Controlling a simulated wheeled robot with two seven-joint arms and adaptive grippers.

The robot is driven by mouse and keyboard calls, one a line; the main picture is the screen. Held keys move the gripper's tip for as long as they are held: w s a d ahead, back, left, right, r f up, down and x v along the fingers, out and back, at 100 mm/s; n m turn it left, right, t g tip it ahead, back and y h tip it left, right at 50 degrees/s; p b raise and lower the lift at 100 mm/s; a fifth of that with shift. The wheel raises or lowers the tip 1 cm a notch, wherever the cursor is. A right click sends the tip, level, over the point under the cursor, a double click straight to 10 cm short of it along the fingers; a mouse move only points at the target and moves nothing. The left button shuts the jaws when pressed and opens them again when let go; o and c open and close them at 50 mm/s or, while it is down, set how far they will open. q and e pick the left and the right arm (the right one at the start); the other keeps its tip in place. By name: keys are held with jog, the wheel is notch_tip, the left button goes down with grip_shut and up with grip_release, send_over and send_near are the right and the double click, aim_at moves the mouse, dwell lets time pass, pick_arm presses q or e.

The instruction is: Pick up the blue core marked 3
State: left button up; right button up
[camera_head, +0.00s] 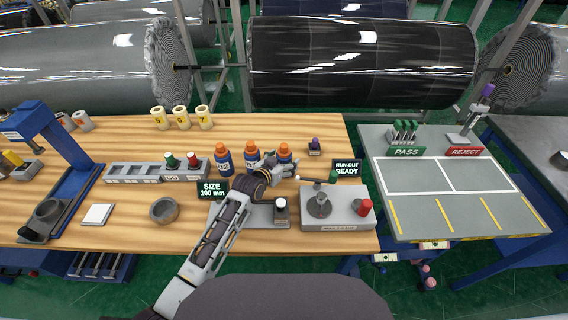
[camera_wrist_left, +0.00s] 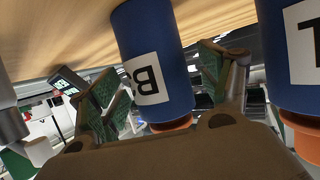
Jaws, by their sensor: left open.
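Three blue cores with orange tops stand in a row on the wooden bench: a left one (camera_head: 223,160), a middle one (camera_head: 251,152) and a right one (camera_head: 285,150). Their marks are too small to read in the head view. My left gripper (camera_head: 277,164) is open at the right core and partly covers it. In the left wrist view, the picture is upside down and one blue core (camera_wrist_left: 152,55) stands between the spread fingers (camera_wrist_left: 160,88); its white label looks like an upside-down B. Another core (camera_wrist_left: 292,50) is at the right edge, its label cut off. My right gripper is not in view.
A run-out device (camera_head: 338,210) stands right of my left arm, beside a black sign (camera_head: 347,168). Cream cores (camera_head: 182,118) stand at the back. A grey rack (camera_head: 145,172) and a ring (camera_head: 164,210) lie left. The PASS/REJECT table (camera_head: 455,195) is at right.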

pick_arm(q)
jog(key=shift+w+d, duration=0.1)
jog(key=shift+w, duration=0.05)
dwell(0.4)
jog(key=c, duration=1.2)
